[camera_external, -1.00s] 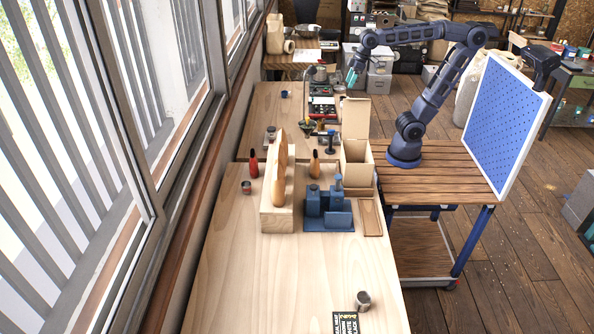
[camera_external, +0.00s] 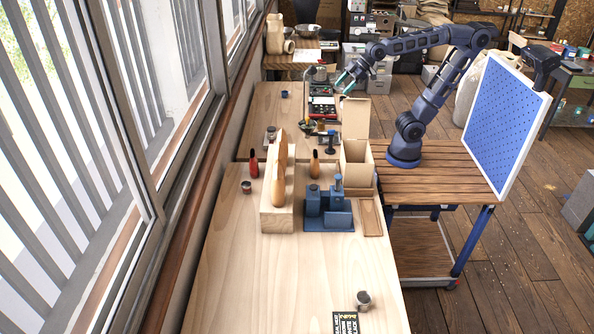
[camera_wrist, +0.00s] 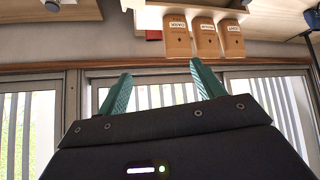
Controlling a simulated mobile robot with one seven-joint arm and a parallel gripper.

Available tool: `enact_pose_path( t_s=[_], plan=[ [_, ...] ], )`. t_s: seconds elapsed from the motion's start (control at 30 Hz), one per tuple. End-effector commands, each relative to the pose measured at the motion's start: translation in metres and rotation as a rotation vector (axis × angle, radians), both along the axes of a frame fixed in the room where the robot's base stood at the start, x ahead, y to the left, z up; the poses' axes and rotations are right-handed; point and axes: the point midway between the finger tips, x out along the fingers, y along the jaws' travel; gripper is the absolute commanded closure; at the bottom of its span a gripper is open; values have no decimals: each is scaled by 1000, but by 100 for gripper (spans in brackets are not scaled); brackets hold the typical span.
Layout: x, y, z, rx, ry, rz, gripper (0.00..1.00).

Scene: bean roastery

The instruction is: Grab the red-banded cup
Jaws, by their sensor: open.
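A small cup (camera_external: 246,187) with what looks like a reddish band stands upright on the left side of the near bench, close to a red bottle. It is small in the external view, so its band is hard to make out. I cannot make out the cup in the wrist view. My gripper (camera_external: 345,84) is raised above the far bench, well behind and to the right of the cup, and is apart from it. In the wrist view my gripper (camera_wrist: 160,85) has its two green fingers spread with nothing between them.
A pale wooden stand with upright brown pieces (camera_external: 278,185) is right of the cup. A blue device (camera_external: 328,208), an open cardboard box (camera_external: 357,152) and another cup (camera_external: 363,299) are on the bench. Windows line the left. The bench's near left part is clear.

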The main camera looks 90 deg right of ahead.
Motion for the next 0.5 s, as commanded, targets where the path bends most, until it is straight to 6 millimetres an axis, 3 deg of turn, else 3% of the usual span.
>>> enact_pose_path(
  t_s=[0.17, 0.5],
  plan=[
    [44, 43, 20, 32, -90, 69, 32],
    [152, 144, 58, 154, -290, 151, 32]
  ],
)
